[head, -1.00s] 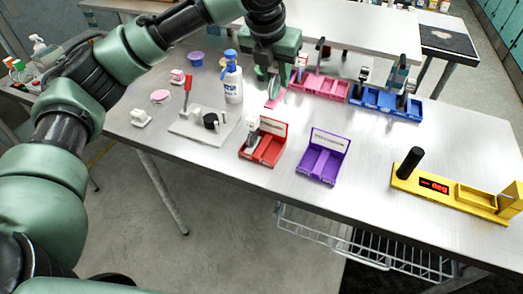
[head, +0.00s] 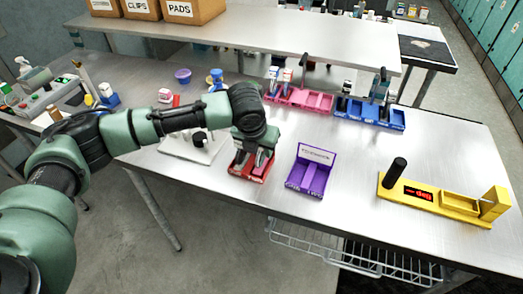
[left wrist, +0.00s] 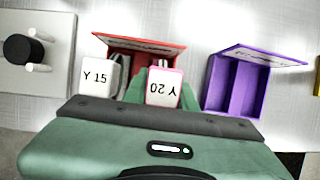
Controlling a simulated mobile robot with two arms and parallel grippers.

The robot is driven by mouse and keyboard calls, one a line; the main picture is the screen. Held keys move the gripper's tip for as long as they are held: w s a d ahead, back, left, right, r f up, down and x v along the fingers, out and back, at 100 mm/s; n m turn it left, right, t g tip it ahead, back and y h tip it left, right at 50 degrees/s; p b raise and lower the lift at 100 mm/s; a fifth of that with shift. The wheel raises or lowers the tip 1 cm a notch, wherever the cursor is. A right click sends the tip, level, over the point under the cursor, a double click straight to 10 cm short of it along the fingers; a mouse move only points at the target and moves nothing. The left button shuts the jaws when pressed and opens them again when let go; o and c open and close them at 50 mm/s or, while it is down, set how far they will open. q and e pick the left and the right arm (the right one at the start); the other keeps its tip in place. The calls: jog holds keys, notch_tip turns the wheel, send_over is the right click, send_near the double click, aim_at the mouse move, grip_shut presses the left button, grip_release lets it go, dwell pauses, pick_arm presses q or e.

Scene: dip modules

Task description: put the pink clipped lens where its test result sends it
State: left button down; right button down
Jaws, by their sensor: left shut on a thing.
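My left gripper (head: 256,160) is at the red box (head: 240,177), shut on the pink clipped lens (head: 263,157). Another white clip, tagged "Y 15" (left wrist: 97,77), stands at the left compartment. The yellow tester (head: 445,203) has a red display (head: 417,193), too small to read surely. My right gripper is out of view.
An empty purple box (head: 312,170) stands right of the red one. Pink (head: 298,99) and blue (head: 369,113) boxes with standing clips are behind. A grey plate fixture (head: 180,147) is left, partly behind my arm. Bare table lies between the purple box and tester.

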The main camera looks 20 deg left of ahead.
pick_arm(q)
jog(key=shift+f, duration=0.65)
jog(key=shift+f, duration=0.1)
jog(key=c, duration=1.1)
grip_release()
jog(key=b+v, duration=0.1)
jog(key=v, duration=1.1)
jog(key=shift+d, duration=0.1)
